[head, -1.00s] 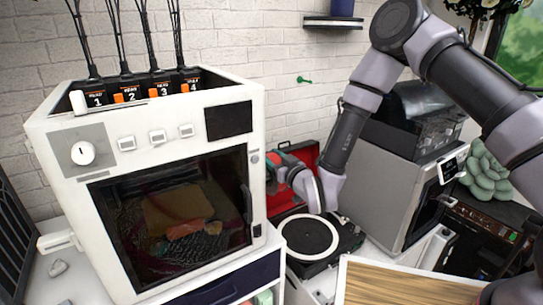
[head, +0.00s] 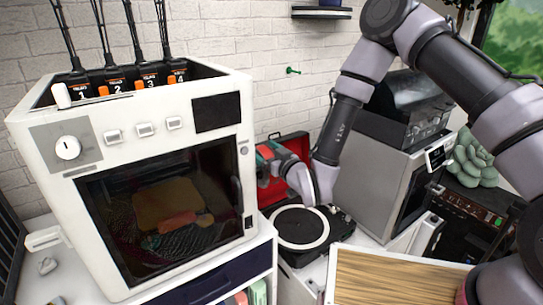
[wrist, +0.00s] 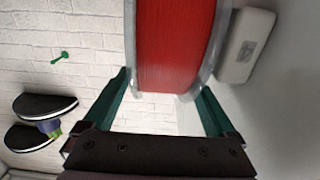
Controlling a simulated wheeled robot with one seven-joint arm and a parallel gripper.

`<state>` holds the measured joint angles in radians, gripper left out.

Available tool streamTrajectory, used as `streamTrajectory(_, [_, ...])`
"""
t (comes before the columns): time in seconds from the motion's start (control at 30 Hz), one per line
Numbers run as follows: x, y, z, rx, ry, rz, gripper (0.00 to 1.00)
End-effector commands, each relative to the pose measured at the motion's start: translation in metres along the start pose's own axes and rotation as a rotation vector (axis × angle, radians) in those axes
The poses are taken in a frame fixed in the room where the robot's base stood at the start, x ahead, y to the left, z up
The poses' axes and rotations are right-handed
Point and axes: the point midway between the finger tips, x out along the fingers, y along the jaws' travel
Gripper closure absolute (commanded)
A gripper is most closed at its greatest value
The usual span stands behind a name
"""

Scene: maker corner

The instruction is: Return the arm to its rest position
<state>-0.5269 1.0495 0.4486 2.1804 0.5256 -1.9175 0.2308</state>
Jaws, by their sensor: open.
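My arm reaches in from the right in the head view, bent down past the turntable to the printer's right side. My gripper (head: 264,155) is just right of the white printer (head: 130,128), its tips partly hidden there. In the wrist view my gripper (wrist: 163,100) has its two green fingers spread wide. A red spool-like roll (wrist: 172,45) with clear rims lies ahead of and between the fingers. I cannot tell whether a finger touches it; nothing is visibly clamped.
A black turntable (head: 338,232) and an open red case (head: 292,148) are below and behind my gripper. A grey machine (head: 376,185) stands to the right, and a wood-topped board (head: 385,275) in front. A small wall shelf (head: 322,12) is above.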

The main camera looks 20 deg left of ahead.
Motion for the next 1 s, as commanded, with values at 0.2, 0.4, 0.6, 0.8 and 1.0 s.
streamTrajectory(0.2, [-0.045,0.0,0.001,0.003,-0.005,-0.001,0.09])
streamTrajectory(0.4, [-0.079,0.0,0.001,0.003,-0.004,0.0,0.09])
streamTrajectory(0.6, [-0.091,0.005,-0.003,0.001,-0.004,0.005,0.09])
streamTrajectory(0.8, [-0.076,0.056,-0.028,0.01,-0.075,0.074,0.09])
streamTrajectory(1.0, [-0.075,0.135,-0.072,0.044,-0.206,0.195,0.09])
